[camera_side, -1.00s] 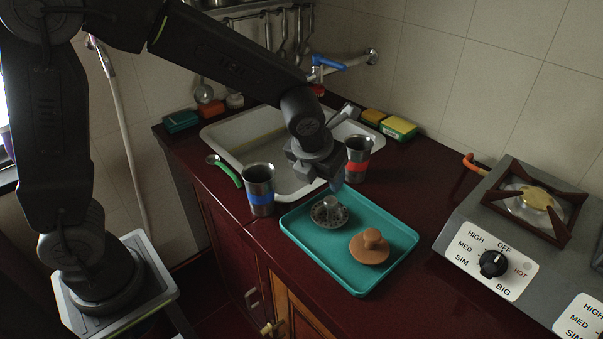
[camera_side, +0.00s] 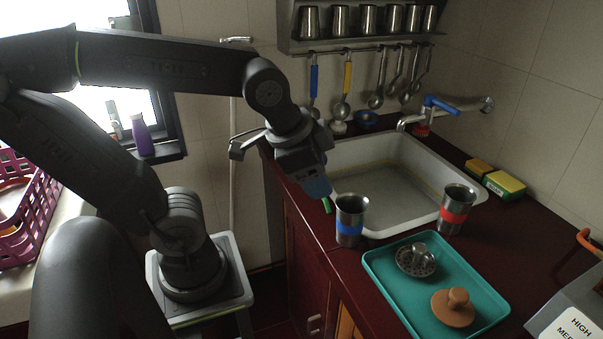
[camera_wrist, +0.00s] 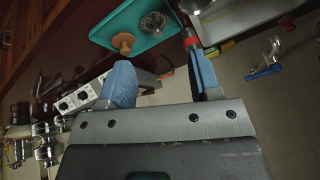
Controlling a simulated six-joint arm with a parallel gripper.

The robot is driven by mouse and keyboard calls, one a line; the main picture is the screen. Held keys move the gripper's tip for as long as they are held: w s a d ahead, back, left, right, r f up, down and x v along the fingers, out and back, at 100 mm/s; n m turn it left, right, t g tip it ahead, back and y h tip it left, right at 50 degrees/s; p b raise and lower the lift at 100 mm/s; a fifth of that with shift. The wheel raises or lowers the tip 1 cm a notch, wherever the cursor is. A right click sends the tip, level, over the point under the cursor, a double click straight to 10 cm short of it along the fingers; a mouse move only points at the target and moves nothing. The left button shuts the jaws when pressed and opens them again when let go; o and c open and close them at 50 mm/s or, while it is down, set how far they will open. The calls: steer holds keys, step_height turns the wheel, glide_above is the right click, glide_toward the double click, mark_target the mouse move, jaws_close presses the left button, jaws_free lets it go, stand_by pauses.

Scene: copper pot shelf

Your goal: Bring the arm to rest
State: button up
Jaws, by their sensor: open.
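My gripper (camera_side: 318,187) has blue fingertips and hangs at the counter's left front edge, just left of the blue-banded steel cup (camera_side: 349,228). In the wrist view my gripper (camera_wrist: 162,78) shows its two fingers apart, with nothing seen held between them. My arm reaches in from the left, bent at the elbow. The red-banded steel cup (camera_side: 456,209) stands upright at the sink's right front corner. The teal tray (camera_side: 390,293) holds a grey metal knobbed piece (camera_side: 416,262) and a tan knobbed piece (camera_side: 453,308).
The white sink (camera_side: 400,147) lies behind the cups, with a blue-handled tap (camera_side: 440,105) beyond. A green handle (camera_side: 327,205) shows beside my fingertips. Sponges (camera_side: 503,185) lie at the back right. A purple crate (camera_side: 25,220) and purple bottle (camera_side: 141,134) are at left.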

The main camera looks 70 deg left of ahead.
steer(key=s+n, duration=0.1)
steer(key=n, duration=0.1)
steer(key=s+n, duration=0.1)
steer(key=n, duration=0.1)
steer(key=shift+s+a, duration=0.1)
steer(key=shift+s, duration=0.15)
